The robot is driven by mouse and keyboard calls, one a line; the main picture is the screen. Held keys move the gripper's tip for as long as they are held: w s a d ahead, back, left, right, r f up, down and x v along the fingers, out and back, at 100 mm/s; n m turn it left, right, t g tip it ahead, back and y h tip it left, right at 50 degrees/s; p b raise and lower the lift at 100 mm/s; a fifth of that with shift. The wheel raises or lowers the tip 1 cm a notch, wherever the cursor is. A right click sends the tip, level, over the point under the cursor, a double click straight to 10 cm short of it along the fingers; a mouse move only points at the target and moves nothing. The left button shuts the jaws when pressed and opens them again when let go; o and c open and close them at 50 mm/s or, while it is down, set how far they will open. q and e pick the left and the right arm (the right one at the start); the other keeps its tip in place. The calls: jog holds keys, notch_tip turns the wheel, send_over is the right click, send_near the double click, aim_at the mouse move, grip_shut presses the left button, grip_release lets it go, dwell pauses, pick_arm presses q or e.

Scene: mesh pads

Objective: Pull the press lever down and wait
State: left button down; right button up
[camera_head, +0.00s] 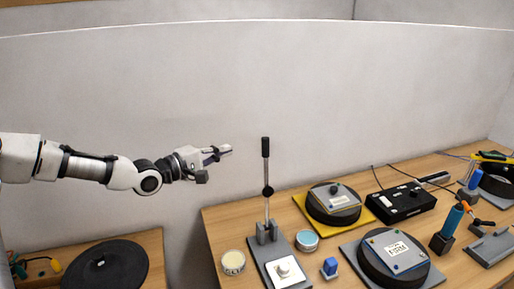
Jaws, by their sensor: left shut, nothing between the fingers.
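The press lever (266,185) stands upright on a grey press base (262,256), with a black handle at its top and a black collar partway down its rod. A white plate with a round knob (283,270) sits at the front of the base. My left gripper (222,152) is shut and empty. It is in the air to the left of the lever's black handle, at about the same height in the picture, and apart from it. My right gripper does not show.
Right of the press are a blue-lidded tin (307,240), a black disc on a yellow mat (333,203), another disc on a grey mat (393,258) and a black box (402,203). A cream tin (233,262) stands left of the base. A pale wall rises behind.

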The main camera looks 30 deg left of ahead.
pick_arm(q)
jog(key=w+d+p, duration=0.2)
jog(key=w+d, duration=0.4)
jog(key=w, duration=0.1)
jog(key=shift+d+f+p, duration=0.15)
jog(key=shift+d+p, duration=0.15)
jog(key=shift+p, duration=0.05)
dwell(0.4)
